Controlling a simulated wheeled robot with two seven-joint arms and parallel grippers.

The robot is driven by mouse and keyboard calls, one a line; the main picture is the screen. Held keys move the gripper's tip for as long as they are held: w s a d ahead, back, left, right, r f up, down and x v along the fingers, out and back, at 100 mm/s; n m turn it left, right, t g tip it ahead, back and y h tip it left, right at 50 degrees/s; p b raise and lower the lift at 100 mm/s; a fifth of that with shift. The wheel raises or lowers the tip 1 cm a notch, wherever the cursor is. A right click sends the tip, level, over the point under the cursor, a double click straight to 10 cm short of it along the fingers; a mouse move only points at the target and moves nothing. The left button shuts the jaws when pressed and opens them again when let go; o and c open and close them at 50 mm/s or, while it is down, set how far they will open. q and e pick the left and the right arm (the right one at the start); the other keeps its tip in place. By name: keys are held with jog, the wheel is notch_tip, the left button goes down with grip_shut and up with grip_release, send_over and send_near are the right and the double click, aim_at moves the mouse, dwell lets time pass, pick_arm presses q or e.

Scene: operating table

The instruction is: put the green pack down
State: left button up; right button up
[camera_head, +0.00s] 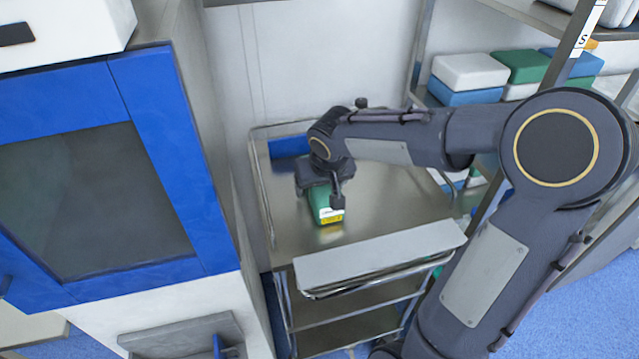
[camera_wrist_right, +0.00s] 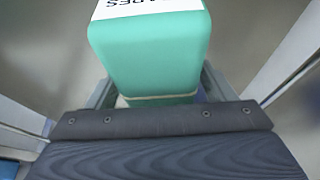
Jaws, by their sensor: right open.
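The green pack (camera_head: 320,203), with a white and yellow label on its end, rests on the steel top of a cart (camera_head: 385,215). My right gripper (camera_head: 319,192) reaches down over it from above, its fingers on either side of the pack. In the right wrist view the pack (camera_wrist_right: 150,55) fills the middle, between the open fingers of the right gripper (camera_wrist_right: 157,88). The label's lettering is partly cut off at the top. Whether the fingers touch the pack cannot be told. My left gripper is not in view.
A blue item (camera_head: 290,146) lies at the cart's back left. A blue-framed cabinet (camera_head: 165,140) stands close on the left. Shelves with stacked white, green and blue packs (camera_head: 470,72) are at the back right. The cart's front and right top is bare.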

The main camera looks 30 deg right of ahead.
jog(key=p+v, duration=0.1)
jog(key=v, duration=1)
jog(key=shift+s+r, duration=0.15)
jog(key=shift+r, duration=0.1)
jog(key=s+a+f+n+t+y, duration=0.1)
jog(key=s+a+f+y, duration=0.15)
jog(key=s, duration=0.65)
jog(key=s+a+f+y, duration=0.2)
jog(key=s+a+f, duration=0.2)
jog(key=s, duration=0.5)
notch_tip(320, 180, up, 5)
jog(key=p, duration=0.5)
